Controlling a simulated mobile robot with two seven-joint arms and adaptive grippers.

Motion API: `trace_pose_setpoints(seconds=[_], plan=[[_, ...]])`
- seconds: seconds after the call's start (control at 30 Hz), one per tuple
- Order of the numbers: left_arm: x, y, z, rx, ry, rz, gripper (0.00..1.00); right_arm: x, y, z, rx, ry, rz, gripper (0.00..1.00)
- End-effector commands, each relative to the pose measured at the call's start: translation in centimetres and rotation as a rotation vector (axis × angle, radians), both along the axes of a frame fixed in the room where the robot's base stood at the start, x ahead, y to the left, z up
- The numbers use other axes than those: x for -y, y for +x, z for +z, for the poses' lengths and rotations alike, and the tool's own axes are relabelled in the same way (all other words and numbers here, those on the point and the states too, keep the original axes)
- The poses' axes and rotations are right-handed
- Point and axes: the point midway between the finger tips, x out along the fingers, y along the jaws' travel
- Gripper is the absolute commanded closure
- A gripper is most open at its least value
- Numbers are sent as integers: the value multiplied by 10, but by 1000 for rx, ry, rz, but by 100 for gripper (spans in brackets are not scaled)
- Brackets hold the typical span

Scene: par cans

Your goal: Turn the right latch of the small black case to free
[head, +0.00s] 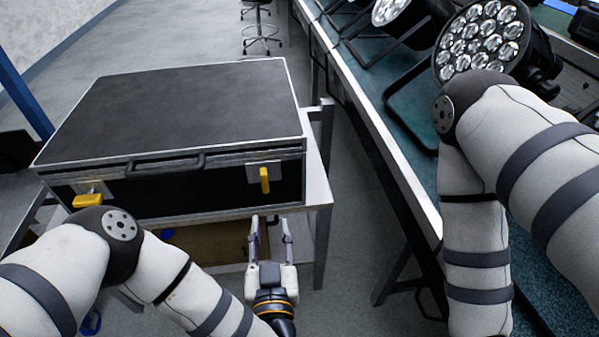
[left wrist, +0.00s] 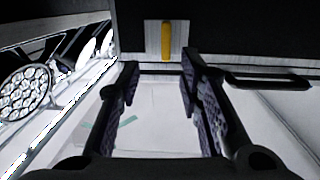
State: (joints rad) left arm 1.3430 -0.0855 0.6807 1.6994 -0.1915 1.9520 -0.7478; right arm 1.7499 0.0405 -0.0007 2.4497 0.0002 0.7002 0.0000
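The small black case (head: 190,105) stands shut on a white cart, its front toward me. Its right latch (head: 264,179) is a yellow handle on a silver plate, pointing up and down. The left latch (head: 88,200) is yellow and lies sideways. My left gripper (head: 269,222) is open and empty, in front of and below the right latch, apart from it. In the left wrist view the right latch (left wrist: 166,40) shows beyond and above the two spread fingers (left wrist: 158,85). My right gripper is out of view; only my right arm shows.
A black carry handle (head: 166,166) sits on the case front between the latches. The white cart (head: 318,180) has a lower shelf. To the right, a long bench (head: 385,130) holds several par cans (head: 483,40). A stool (head: 260,30) stands at the back.

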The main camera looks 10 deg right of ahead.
Motion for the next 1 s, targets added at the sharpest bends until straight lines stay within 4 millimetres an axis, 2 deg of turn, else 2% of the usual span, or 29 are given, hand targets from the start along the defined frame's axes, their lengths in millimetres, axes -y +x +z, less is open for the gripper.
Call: trace_pose_setpoints(seconds=[0.07,0.17,0.27,0.43,0.53,0.7,0.83,1.0], plan=[[-3,3,9,40,5,45,67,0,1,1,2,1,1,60],[-5,7,9,50,8,65,67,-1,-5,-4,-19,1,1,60],[-5,17,1,37,7,64,67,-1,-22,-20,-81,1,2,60],[-5,51,-7,33,6,63,67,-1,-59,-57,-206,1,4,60],[-6,80,7,50,7,66,67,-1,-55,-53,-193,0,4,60],[-5,112,10,54,7,64,67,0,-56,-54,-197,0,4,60],[-5,123,11,54,7,61,67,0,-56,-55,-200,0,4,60],[-4,125,12,54,6,60,67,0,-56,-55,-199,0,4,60]])
